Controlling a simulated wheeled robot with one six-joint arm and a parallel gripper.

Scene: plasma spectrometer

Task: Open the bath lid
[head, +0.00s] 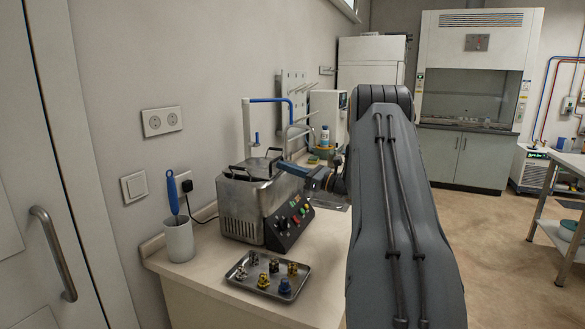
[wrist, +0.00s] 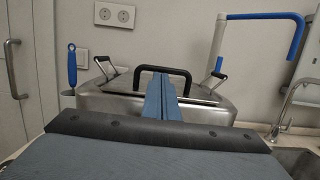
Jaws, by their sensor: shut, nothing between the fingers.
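The steel bath (head: 240,200) stands on the counter in the head view, with a dark control panel of knobs at its right front. Its metal lid (wrist: 125,83) lies across the top in the wrist view and looks closed. A black arched lid handle (wrist: 183,74) rises from it. My gripper (wrist: 160,78) is shut and empty, its blue-grey fingers pointing at the handle, tips just below the top bar. I cannot tell whether they touch it. In the head view my gripper (head: 283,165) reaches over the bath's right side; my arm hides part of the counter.
A metal tray (head: 240,281) with several small fittings lies in front of the bath. A white cup (head: 179,240) with a blue-handled tool stands at left. A blue-topped pipe (head: 270,100) rises behind the bath. A tap (wrist: 290,95) and sink are at right.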

